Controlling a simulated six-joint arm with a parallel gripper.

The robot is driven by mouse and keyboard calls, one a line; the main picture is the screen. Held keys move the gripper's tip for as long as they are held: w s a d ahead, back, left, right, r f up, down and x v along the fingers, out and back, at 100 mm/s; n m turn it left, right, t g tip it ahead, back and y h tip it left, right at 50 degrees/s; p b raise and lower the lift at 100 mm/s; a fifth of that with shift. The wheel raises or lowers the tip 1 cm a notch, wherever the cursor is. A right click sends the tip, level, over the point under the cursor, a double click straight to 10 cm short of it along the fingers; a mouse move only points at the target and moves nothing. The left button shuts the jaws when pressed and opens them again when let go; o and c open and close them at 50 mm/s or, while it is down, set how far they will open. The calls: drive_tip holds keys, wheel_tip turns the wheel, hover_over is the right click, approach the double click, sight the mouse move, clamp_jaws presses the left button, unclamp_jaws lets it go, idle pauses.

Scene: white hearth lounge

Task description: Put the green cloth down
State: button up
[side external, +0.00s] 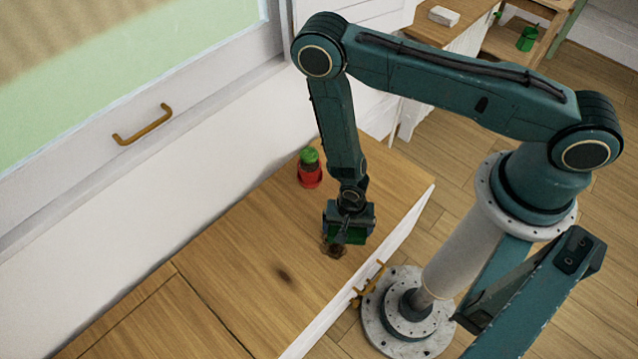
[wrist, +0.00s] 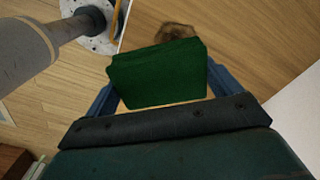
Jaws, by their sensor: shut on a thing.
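The green cloth (wrist: 158,75) is a dark green folded block between the two blue fingers of my gripper (wrist: 158,92) in the wrist view. My gripper is shut on it. In the side external view, my gripper (side external: 346,238) points down over the wooden counter top (side external: 225,262), near its front edge, and part of the cloth (side external: 352,236) shows between the fingers. I cannot tell whether the cloth touches the counter.
A red pot with a green top (side external: 310,172) stands on the counter behind my gripper, near the wall. A dark knot (side external: 284,274) marks the wood. Brass handles (side external: 370,283) stick out from the white front. The counter's left part is clear. A green cup (side external: 527,39) stands on a far shelf.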

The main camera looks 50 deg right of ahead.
drive_tip(key=w+d+r+m, duration=0.2)
drive_tip(key=d+r+m, duration=0.5)
drive_tip(key=d+r, duration=0.3)
drive_tip(key=shift+d+m, duration=0.3)
drive_tip(key=shift+d, duration=0.75)
wheel_tip(320, 180, down, 16)
drive_tip(key=shift+f, duration=0.1)
drive_tip(key=shift+f, duration=1.8)
drive_tip(key=shift+f, duration=0.35)
drive_tip(key=o, duration=0.7)
drive_tip(key=shift+o, duration=0.2)
